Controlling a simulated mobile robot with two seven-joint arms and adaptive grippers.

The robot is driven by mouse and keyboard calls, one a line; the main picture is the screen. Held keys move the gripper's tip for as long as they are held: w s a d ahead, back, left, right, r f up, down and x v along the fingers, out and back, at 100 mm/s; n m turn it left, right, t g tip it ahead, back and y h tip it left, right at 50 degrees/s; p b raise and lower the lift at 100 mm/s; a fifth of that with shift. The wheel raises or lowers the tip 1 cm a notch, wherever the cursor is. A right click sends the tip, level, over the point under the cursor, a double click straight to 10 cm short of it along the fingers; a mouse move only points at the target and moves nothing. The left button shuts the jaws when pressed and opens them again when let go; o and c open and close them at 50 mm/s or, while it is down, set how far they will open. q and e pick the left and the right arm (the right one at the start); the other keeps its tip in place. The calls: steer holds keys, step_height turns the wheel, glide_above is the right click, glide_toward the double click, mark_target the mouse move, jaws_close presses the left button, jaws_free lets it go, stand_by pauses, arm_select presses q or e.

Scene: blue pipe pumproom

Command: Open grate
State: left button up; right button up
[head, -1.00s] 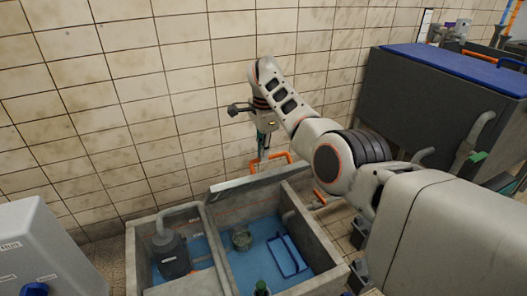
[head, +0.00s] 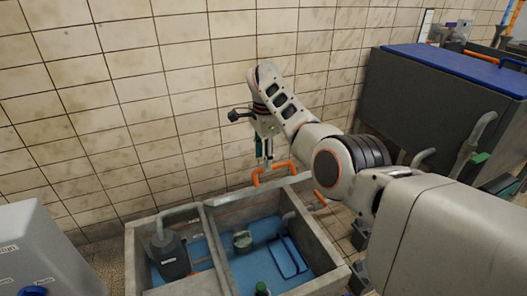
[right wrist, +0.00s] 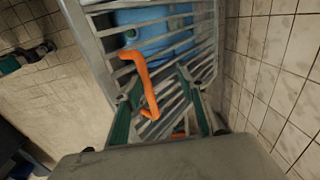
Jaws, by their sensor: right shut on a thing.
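The grate (right wrist: 105,35) is a grey barred panel. In the head view it is raised and seen nearly edge-on as a grey strip (head: 235,197) along the wall side of the pit. Its orange handle (head: 272,171) stands out beyond that strip and also shows in the right wrist view (right wrist: 148,85). My right gripper (head: 266,161) is at the handle. In the wrist view its green-sided fingers (right wrist: 165,95) lie over the bars beside the handle. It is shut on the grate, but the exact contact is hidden. My left gripper is out of view.
The concrete pit (head: 330,255) holds blue water, a grey pump (head: 172,255), a blue frame (head: 286,257) and a green-topped object (head: 262,289). The tiled wall (head: 120,110) is close behind. A dark blue-topped tank (head: 430,110) stands right; a grey box (head: 40,250) stands left.

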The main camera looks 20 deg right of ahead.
step_height(320, 180, up, 12)
steer(key=shift+s, duration=0.4)
stand_by(0.3)
